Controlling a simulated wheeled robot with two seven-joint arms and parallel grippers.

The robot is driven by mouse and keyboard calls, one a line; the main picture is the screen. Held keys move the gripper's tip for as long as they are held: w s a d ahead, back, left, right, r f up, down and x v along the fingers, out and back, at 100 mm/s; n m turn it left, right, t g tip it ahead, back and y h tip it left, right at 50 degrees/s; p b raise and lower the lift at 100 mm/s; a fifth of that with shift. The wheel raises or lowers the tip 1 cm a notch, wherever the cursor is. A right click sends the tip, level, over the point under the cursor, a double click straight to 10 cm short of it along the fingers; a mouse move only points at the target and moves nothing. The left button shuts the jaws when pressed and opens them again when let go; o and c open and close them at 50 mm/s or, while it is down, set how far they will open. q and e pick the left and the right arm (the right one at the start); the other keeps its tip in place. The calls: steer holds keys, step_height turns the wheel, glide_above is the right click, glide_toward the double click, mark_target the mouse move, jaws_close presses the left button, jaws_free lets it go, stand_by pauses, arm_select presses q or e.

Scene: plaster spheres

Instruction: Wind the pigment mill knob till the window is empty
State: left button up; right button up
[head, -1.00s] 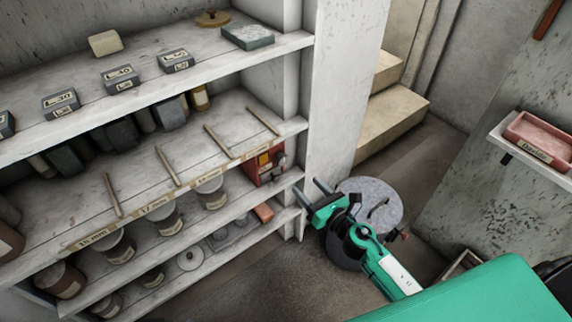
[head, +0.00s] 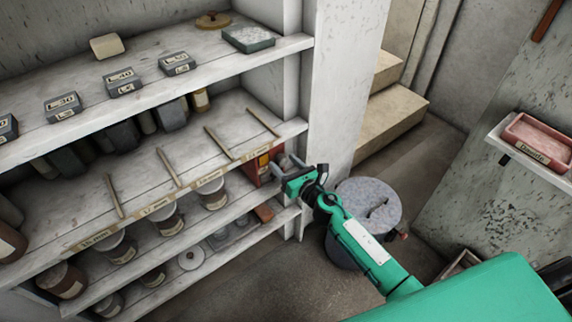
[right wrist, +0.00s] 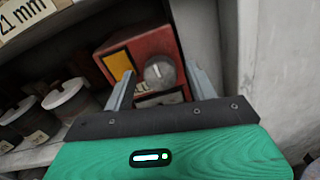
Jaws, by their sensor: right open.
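The pigment mill is a red box (head: 263,170) at the right end of a middle shelf. In the head view my right gripper partly covers it. In the right wrist view the mill (right wrist: 143,44) shows a window (right wrist: 119,66) filled with yellow and, right of it, a round grey knob (right wrist: 159,73). My right gripper (head: 284,165) is open in front of the mill. In the right wrist view its fingers stand on either side of the knob, with a gap to each; I cannot tell how far off they are in depth. My left gripper is out of view.
A white pillar (head: 340,80) rises close to the right of my gripper. A round grey stool-like disc (head: 372,205) stands on the floor.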

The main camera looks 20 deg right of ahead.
steer(key=shift+c, duration=0.5)
steer(key=c, duration=0.9)
steer(key=shift+m, duration=0.4)
